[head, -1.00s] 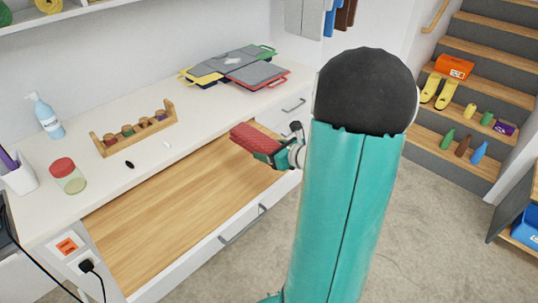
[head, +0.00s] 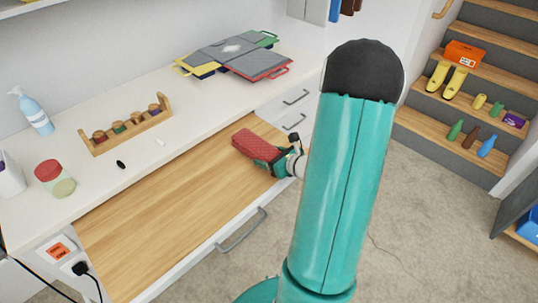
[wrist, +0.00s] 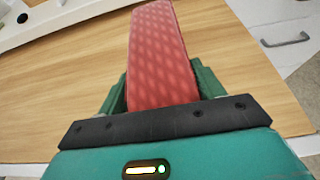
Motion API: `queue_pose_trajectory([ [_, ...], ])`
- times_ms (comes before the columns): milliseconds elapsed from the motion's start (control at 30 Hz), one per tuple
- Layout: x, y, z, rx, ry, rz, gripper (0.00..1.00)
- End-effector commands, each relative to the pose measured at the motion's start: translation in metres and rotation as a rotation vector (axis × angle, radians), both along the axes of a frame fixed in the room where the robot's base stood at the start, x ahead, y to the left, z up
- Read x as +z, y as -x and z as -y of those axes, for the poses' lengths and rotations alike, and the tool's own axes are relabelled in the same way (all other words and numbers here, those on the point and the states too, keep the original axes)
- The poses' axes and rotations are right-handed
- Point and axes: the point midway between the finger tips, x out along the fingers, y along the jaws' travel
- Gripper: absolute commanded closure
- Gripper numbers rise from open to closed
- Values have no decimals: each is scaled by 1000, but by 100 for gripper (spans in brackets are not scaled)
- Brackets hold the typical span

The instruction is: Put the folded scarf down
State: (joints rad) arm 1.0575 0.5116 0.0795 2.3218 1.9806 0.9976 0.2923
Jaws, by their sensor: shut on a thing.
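The folded scarf (head: 254,145) is a red, patterned, flat bundle. My gripper (head: 272,160) is shut on its near end, over the right part of the open drawer (head: 170,215), which has a bare wood-coloured bottom. In the wrist view the scarf (wrist: 158,50) stands out between the green fingers (wrist: 162,90), with the wooden surface behind it. Whether the scarf touches the wood cannot be told. My teal arm hides part of the floor and the drawer unit's right side.
On the white desktop are a spice rack (head: 126,125), a red-lidded jar (head: 55,178), a spray bottle (head: 37,112), and stacked folders (head: 235,58). The drawer's handle (head: 242,230) juts out in front. Stairs (head: 470,95) with bottles and boxes stand at the right.

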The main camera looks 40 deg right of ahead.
Motion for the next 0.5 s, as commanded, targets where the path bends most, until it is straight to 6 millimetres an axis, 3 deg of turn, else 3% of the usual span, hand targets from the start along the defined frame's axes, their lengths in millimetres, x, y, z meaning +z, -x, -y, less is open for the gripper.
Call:
queue_pose_trajectory([
  [467,-11,2,-1,-2,1,3,59],
  [500,-10,2,0,-1,2,3,25],
])
